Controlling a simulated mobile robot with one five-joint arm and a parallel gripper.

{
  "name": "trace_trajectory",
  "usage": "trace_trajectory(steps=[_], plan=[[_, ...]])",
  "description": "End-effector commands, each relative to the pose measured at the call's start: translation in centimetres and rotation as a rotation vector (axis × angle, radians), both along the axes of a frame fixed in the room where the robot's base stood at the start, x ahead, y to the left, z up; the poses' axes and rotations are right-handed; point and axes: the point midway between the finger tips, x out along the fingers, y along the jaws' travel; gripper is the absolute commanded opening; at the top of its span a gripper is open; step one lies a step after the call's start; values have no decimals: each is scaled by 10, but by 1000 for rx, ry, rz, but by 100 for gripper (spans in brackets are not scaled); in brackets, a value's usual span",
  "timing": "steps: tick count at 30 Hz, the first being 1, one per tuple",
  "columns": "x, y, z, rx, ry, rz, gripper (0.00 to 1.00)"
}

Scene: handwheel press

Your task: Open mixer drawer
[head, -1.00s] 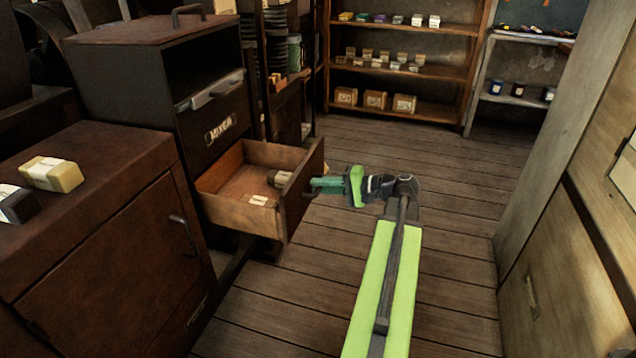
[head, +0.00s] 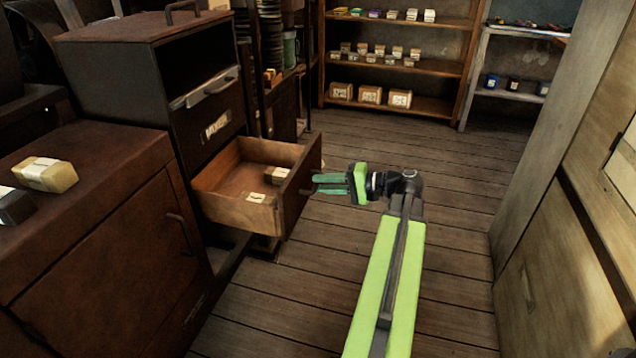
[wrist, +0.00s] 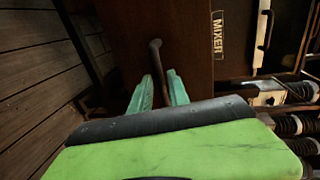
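The mixer drawer (head: 240,212) is a wooden drawer that stands well out of the dark cabinet, below the MIXER label (head: 216,126). Small pale packets (head: 262,198) lie inside it. The drawer's handle (wrist: 156,62) is a dark bar on its front. My gripper (head: 316,184) is just in front of the drawer front, at the handle. Its two green fingers are apart, with a gap between them. In the wrist view the handle runs forward from between the open fingertips (wrist: 160,84), and I see no finger closed on it.
A brown cabinet (head: 95,240) with a yellowish block (head: 46,174) on top stands at the left front. Shelves (head: 400,65) with boxes are at the back. A wooden cabinet (head: 570,230) is at the right. The plank floor (head: 450,180) between is clear.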

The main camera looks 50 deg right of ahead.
Motion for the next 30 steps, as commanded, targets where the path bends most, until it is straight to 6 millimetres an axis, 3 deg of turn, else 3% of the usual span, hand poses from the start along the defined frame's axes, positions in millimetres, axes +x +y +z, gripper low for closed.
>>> trace_trajectory(steps=[9,15,21,30], plan=[[-77,-42,22,0,1,-3,22],[-117,-62,30,0,1,0,22],[-133,-69,32,0,1,2,22],[-133,-69,32,0,1,2,22]])
